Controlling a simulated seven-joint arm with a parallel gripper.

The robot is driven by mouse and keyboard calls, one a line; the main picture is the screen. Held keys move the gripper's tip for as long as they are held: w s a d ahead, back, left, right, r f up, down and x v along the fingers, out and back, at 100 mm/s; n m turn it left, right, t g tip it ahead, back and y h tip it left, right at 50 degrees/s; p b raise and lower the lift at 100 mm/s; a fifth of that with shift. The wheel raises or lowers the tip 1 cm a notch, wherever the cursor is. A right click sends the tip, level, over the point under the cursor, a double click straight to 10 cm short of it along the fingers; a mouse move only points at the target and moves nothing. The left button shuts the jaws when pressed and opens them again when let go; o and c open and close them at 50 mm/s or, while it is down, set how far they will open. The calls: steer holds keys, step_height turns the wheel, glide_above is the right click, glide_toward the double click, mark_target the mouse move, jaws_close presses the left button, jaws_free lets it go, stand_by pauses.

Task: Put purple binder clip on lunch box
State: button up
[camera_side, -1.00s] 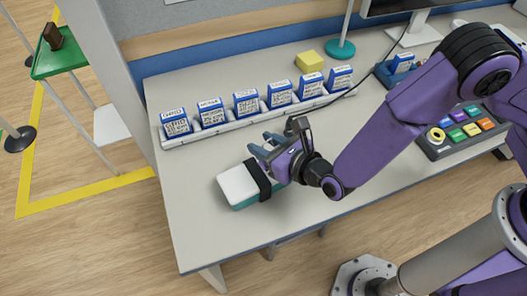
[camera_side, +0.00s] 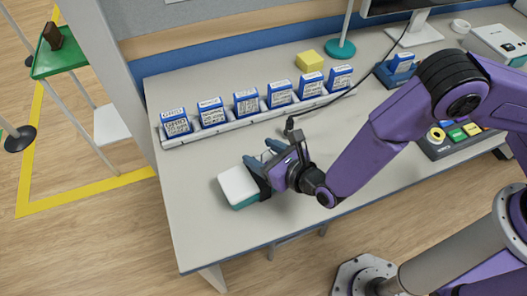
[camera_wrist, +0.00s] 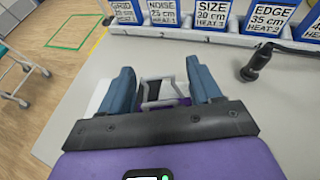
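The lunch box (camera_side: 237,184) is white with a teal lower part and lies on the desk near its front left. A dark band crosses its right side. A white patch of it shows left of the fingers in the wrist view (camera_wrist: 99,97). My gripper (camera_side: 266,152) is low over the desk, at the box's right end. In the wrist view its two blue fingers (camera_wrist: 163,82) stand apart. The purple binder clip (camera_wrist: 176,101), with pale handles, shows between them. Whether the fingers touch it is unclear. The clip cannot be made out in the side view.
A white rack (camera_side: 230,121) with several blue-and-white labelled boxes runs behind my gripper. A yellow block (camera_side: 310,61) and a teal stand base (camera_side: 341,49) are farther back. A tray of coloured pieces (camera_side: 440,147) lies right.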

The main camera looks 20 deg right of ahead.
steer(key=shift+s+r, duration=0.1)
steer(key=shift+r, duration=0.1)
steer(key=v, duration=1.2)
steer(key=w+d+r+m+g+h, duration=0.2)
steer(key=d+r+m+h, duration=0.25)
steer(key=d+m, duration=0.35)
steer(key=w+d+r+m+g+h, duration=0.1)
steer(key=d+r+m+h, duration=0.4)
steer(key=d, duration=0.6)
steer(key=s+d+r+m+g+y, duration=0.2)
steer(key=s+d+m+g, duration=0.2)
steer(key=s+m, duration=0.3)
steer(key=s+d+r+m+g+y, duration=0.3)
steer(key=s+d+m+g, duration=0.2)
steer(key=s+d+m, duration=0.1)
steer(key=shift+s+d+m, duration=0.15)
steer(key=shift+s+m, duration=0.5)
steer(key=shift+m, duration=0.25)
